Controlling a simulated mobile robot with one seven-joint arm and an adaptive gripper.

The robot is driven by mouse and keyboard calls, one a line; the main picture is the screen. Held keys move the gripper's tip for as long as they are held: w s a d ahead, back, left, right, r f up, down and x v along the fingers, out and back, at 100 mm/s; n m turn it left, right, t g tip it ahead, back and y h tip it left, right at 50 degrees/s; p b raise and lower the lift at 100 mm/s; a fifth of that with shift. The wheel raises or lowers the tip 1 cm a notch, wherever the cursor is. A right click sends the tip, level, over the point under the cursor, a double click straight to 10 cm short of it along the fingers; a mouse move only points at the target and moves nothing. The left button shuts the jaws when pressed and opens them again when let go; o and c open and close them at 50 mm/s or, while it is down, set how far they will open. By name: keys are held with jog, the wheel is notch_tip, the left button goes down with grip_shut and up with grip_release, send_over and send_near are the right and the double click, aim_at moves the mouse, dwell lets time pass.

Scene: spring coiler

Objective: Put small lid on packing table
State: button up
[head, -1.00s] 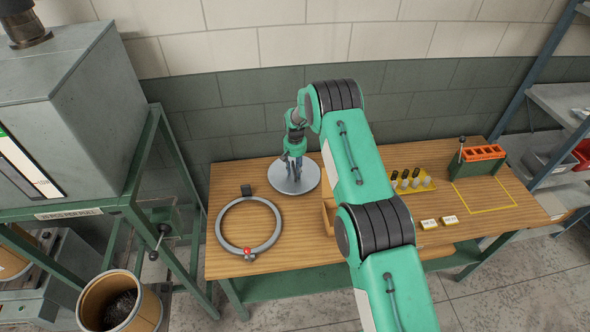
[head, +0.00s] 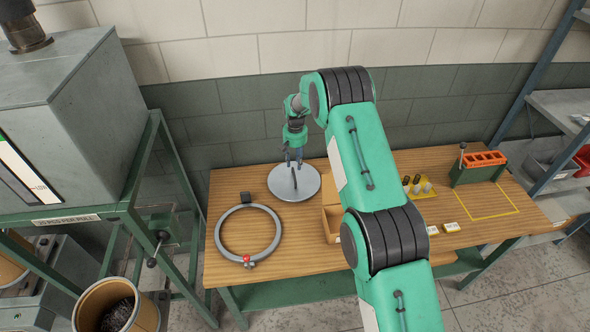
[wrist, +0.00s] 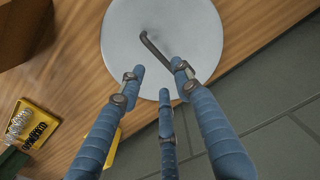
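The small lid (head: 284,188) is a round grey metal disc with a bent rod handle. It lies flat on the wooden packing table (head: 236,181), near the back edge by the wall. It fills the top of the wrist view (wrist: 185,30), with its dark handle (wrist: 153,47) near the middle of the disc. My gripper (head: 293,160) is above the lid, pointing down. In the wrist view its blue fingers (wrist: 160,80) are spread, with nothing between them. They appear clear of the handle.
A grey clamp ring (head: 220,240) with a red knob lies front left of the lid. An open cardboard box (head: 331,222) stands to the right. A green block with an orange rack (head: 483,159) and several small parts are farther right. A barrel (head: 92,318) stands on the floor.

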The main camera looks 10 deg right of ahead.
jog(key=shift+r, duration=1.5)
jog(key=s+d+r+t, duration=0.1)
jog(key=s+r, duration=0.6)
jog(key=r, duration=0.5)
jog(key=s+d+r+t, duration=0.1)
jog(key=s+d+r, duration=0.1)
jog(key=s+r, duration=0.75)
jog(key=s+d+r+t, duration=0.1)
jog(key=s+r, duration=0.4)
jog(key=r, duration=1)
jog(key=s+d+r+t, duration=0.1)
jog(key=s+r, duration=0.3)
jog(key=s, duration=0.6)
jog(key=s+d+r, duration=0.1)
jog(key=s+r, duration=0.3)
jog(key=s, duration=0.5)
jog(key=s+f+t, duration=0.1)
jog(key=s+f, duration=0.1)
jog(key=s, duration=1.7)
jog(key=shift+s+d+t, duration=0.3)
jog(key=shift+s, duration=0.05)
